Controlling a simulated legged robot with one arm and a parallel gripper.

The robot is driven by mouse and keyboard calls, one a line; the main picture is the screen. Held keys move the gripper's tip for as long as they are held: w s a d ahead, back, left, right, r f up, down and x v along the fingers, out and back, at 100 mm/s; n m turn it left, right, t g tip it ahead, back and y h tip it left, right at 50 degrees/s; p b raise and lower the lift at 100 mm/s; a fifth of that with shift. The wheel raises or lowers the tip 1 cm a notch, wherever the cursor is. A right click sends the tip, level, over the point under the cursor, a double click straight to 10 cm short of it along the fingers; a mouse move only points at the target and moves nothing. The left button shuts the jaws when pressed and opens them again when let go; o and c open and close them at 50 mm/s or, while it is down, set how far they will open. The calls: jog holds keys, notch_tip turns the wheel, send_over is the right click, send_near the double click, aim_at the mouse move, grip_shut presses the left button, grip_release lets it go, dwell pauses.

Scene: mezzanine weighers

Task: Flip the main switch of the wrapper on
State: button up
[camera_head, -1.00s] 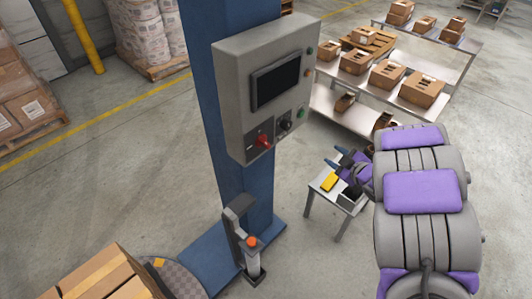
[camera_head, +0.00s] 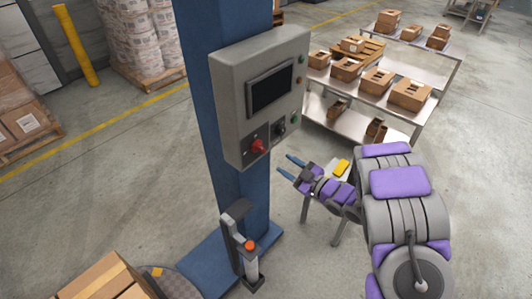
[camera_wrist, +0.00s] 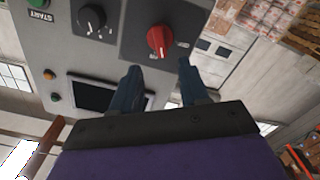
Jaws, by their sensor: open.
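The wrapper's grey control box (camera_head: 228,92) is mounted on a blue column (camera_head: 197,60). Its red rotary main switch (camera_head: 258,146) sits on a dark plate low on the front face. In the wrist view the red switch (camera_wrist: 160,38) lies beyond the fingertips, a little above the gap between them. My gripper (camera_head: 287,166) is to the right of the box and slightly below the switch, apart from it. Its two blue fingers are spread and empty, and they also show in the wrist view (camera_wrist: 160,78).
A black knob (camera_head: 279,128), a green button (camera_head: 294,119) and a dark screen (camera_head: 271,89) share the panel. A small table with a yellow item (camera_head: 341,167) stands behind my arm. A steel table (camera_head: 395,107) with cartons is at the back right.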

aim_at(263, 151)
jog(key=x, duration=1)
jog(key=shift+b, duration=0.3)
jog(key=shift+c, duration=0.3)
grip_shut()
